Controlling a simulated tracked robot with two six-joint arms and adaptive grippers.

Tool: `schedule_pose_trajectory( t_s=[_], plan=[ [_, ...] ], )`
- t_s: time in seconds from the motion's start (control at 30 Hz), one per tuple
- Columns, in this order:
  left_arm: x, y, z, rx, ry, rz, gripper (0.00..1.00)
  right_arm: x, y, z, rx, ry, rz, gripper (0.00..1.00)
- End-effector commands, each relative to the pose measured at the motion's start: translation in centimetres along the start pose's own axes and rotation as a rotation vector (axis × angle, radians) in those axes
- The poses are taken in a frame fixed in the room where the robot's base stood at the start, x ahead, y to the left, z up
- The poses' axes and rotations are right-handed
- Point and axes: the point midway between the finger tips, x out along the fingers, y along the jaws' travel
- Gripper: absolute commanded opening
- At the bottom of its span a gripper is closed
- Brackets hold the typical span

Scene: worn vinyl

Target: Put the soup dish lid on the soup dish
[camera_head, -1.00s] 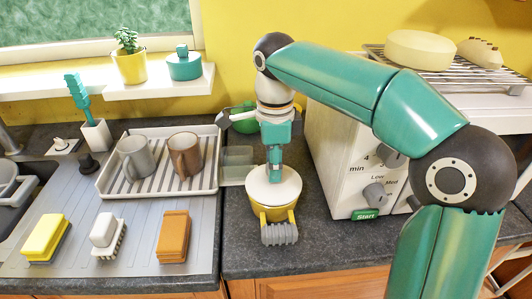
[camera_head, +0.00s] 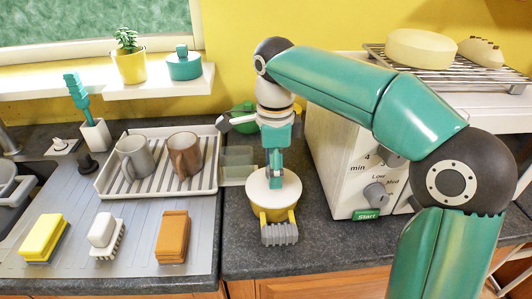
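The soup dish (camera_head: 287,215) is a yellow pot with a grey ribbed handle at its front, on the dark counter left of the white oven. The soup dish lid (camera_head: 258,190) is a round white disc over the dish's top, looking level and about centred on it. Whether it fully touches the rim I cannot tell. My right gripper (camera_head: 276,184) points straight down at the lid's middle, its narrow fingers close together, seemingly shut on the knob, which they hide. My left gripper is not in view.
The white oven (camera_head: 342,165) stands close to the right of the dish. A rack (camera_head: 211,183) with two mugs and some pale glassy containers (camera_head: 237,165) lie to the left. A green pot (camera_head: 241,118) is behind my gripper. Counter in front is clear.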

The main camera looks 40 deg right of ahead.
Motion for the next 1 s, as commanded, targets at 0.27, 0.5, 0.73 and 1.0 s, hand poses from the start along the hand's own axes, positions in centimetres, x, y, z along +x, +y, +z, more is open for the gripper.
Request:
schedule_pose_trajectory(
  t_s=[0.27,0.5,0.73,1.0],
  plan=[
    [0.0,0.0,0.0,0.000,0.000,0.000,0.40,0.0,0.0,0.0,0.000,0.000,0.000,0.65],
    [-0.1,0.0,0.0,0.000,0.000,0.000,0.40,-0.1,0.0,0.0,0.000,0.000,0.000,0.65],
    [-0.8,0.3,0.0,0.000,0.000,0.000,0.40,-0.9,0.0,0.0,0.000,0.000,0.000,0.65],
    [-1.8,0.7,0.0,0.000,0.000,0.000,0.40,-2.0,0.0,0.0,0.000,0.000,0.000,0.65]
  ],
)
